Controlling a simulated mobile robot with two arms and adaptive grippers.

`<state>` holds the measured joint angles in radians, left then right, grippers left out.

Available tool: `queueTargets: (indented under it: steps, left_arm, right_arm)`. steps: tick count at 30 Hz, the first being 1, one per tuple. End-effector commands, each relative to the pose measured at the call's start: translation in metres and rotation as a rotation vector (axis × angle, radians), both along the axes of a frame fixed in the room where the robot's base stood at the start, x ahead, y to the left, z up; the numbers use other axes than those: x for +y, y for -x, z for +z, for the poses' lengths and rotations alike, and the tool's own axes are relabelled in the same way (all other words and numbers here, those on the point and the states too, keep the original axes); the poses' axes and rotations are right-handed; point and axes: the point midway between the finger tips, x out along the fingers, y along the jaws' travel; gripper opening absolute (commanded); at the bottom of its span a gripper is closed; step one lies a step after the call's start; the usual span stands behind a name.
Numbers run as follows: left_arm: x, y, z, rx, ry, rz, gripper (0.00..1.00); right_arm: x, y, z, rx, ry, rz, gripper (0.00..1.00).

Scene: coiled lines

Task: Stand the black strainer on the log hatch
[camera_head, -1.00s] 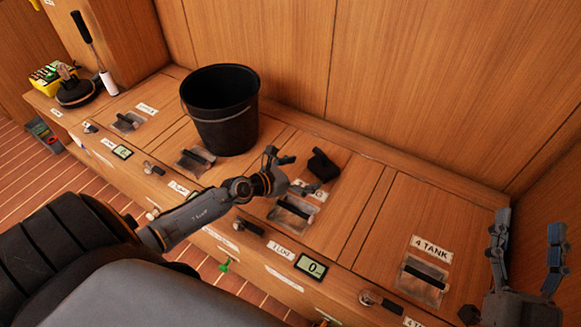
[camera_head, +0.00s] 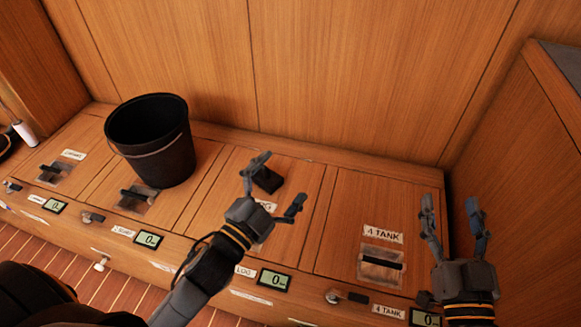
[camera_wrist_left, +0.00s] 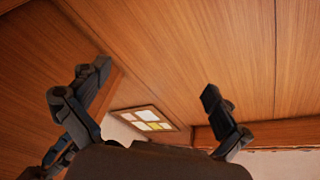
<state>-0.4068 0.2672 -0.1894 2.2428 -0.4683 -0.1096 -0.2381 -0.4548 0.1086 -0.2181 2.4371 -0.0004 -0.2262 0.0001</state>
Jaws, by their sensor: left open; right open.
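A small black block-like piece (camera_head: 267,180), which I take to be the black strainer, sits on the log hatch (camera_head: 309,181) behind its label; whether it stands or lies I cannot tell. My left gripper (camera_head: 278,183) is open and empty, in front of and above the hatch, its fingers spread around the black piece in the picture without visible contact. My right gripper (camera_head: 451,203) is open and empty, fingers up, at the right beside the 4 tank hatch (camera_head: 340,215).
A large black bucket (camera_head: 152,140) stands on the locker top left of the log hatch. Latches and small displays (camera_head: 274,279) line the front edge. A wood wall rises behind, and a side panel (camera_head: 530,150) closes off the right. The 4 tank hatch is mostly clear.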

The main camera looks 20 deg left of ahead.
Motion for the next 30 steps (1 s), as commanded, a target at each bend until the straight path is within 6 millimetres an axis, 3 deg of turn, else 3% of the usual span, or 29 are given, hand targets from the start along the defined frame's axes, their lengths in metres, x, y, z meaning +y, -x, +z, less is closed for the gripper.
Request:
queueTargets:
  steps: [1, 3, 6, 9, 30]
  left_arm:
    - [-0.007, 0.006, 0.016, 0.034, 0.194, -0.012, 1.0]
    - [-0.014, 0.013, 0.033, 0.078, 0.423, -0.04, 1.0]
    - [-0.021, 0.021, 0.05, 0.126, 0.662, -0.08, 1.0]
    - [-0.026, 0.026, 0.06, 0.155, 0.795, -0.108, 1.0]
    - [-0.027, 0.027, 0.064, 0.165, 0.839, -0.12, 1.0]
  right_arm:
    - [0.0, 0.0, 0.0, 0.0, 0.0, 0.0, 0.61]
    - [0.0, 0.0, 0.0, -0.001, 0.0, 0.0, 0.61]
    - [0.0, 0.0, 0.0, -0.001, 0.0, 0.0, 0.61]
    - [0.0, 0.0, 0.0, -0.001, 0.0, 0.0, 0.61]
    - [0.0, 0.0, 0.0, -0.002, 0.001, 0.002, 0.61]
